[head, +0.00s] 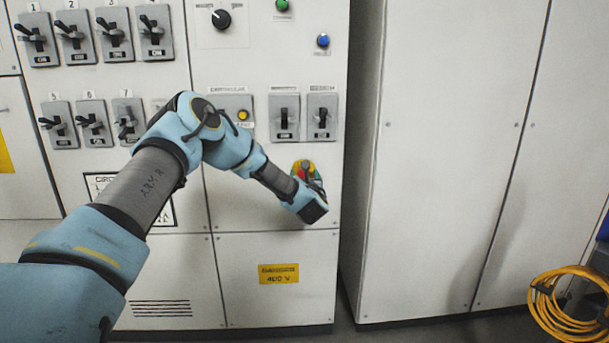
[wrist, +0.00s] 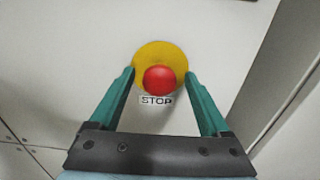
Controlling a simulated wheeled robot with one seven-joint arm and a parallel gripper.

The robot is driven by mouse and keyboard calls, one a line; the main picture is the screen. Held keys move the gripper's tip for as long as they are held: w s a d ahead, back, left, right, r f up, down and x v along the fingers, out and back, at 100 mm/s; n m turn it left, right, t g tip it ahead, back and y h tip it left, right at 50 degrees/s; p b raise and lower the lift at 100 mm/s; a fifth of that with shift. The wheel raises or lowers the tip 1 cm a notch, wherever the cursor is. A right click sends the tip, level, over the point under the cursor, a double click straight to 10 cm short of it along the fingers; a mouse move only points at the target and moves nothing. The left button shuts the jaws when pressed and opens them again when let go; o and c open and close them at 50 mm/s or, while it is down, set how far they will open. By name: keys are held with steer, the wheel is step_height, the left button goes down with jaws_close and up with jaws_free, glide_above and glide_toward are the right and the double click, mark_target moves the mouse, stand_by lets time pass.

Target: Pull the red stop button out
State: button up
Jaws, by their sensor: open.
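The red stop button (wrist: 160,80) is a round red knob on a yellow disc (wrist: 149,55), with a STOP label below it in the wrist view. In the head view the red button (head: 312,173) shows only in part behind my arm's end, on the lower right of the cabinet panel. My gripper (wrist: 159,76) is open, with one green finger on each side of the button. The fingertips reach to about the disc's edges in the picture. Nothing is held between them. I cannot tell whether the fingers touch the panel.
Two grey switches (head: 284,117) and a yellow button (head: 243,115) sit above the stop button. Several numbered lever switches (head: 75,37) line the panel's left. A tall pale cabinet (head: 450,150) stands right of a gap. A yellow cable coil (head: 565,305) hangs at lower right.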

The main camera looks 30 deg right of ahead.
jaws_close()
stand_by(0.7)
stand_by(0.3)
